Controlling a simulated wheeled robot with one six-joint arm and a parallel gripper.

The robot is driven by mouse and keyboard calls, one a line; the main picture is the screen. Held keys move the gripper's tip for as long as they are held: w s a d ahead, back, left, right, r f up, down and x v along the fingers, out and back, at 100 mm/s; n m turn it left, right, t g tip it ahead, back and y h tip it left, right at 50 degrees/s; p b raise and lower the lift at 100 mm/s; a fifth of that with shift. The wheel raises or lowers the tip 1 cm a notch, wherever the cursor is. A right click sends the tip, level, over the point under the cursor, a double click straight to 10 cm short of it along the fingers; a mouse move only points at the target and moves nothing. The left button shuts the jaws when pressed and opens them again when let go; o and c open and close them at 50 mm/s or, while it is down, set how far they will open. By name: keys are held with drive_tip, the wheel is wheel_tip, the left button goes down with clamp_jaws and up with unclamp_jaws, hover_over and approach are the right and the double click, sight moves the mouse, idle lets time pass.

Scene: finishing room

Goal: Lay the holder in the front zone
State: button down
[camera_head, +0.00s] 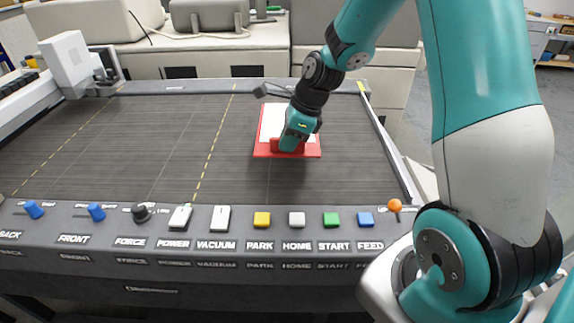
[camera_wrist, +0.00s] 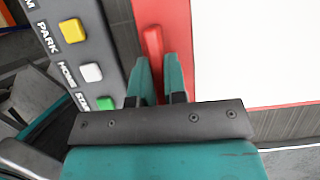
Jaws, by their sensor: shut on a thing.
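The holder (camera_head: 262,152) is a flat red board with a white sheet on it, at the right part of the dark machine bed in the head view. My gripper (camera_head: 289,146) is over its near edge. In the wrist view my gripper's two teal fingers (camera_wrist: 159,78) stand on either side of the red raised grip (camera_wrist: 153,44) of the holder, shut on it. The holder looks level and low over the bed; I cannot tell if it touches it. No zone on the bed carries a readable name.
The dark bed (camera_head: 130,140) is clear left of the holder, crossed by yellow dashed lines. A control panel (camera_head: 150,243) with knobs, switches and coloured buttons runs along the near edge. A white carriage (camera_head: 66,62) stands at the left. An orange-topped lever (camera_head: 395,206) is at the right.

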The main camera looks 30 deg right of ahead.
sight(306, 151)
wheel_tip(306, 151, down, 9)
drive_tip(key=shift+r+p, duration=0.2)
drive_tip(key=shift+p, duration=0.1)
drive_tip(key=c, duration=1.2)
unclamp_jaws()
drive_tip(key=shift+f, duration=0.15)
drive_tip(key=shift+o, duration=0.2)
drive_tip(key=b+v, duration=0.1)
drive_tip(key=v, duration=1)
drive_tip(key=shift+s+d+r, duration=0.1)
drive_tip(key=shift+r, duration=0.25)
drive_tip(key=shift+s+r, duration=0.1)
drive_tip(key=shift+r, duration=0.2)
drive_tip(key=s+a+r+n+g, duration=0.1)
drive_tip(key=s+a+r+n, duration=0.4)
drive_tip(key=s+a+n, duration=0.5)
drive_tip(key=s+a+r+n+g, duration=0.1)
drive_tip(key=s+a+r+n, duration=0.5)
drive_tip(key=n, duration=1.6)
drive_tip(key=s+a, duration=0.5)
drive_tip(key=shift+y, duration=0.3)
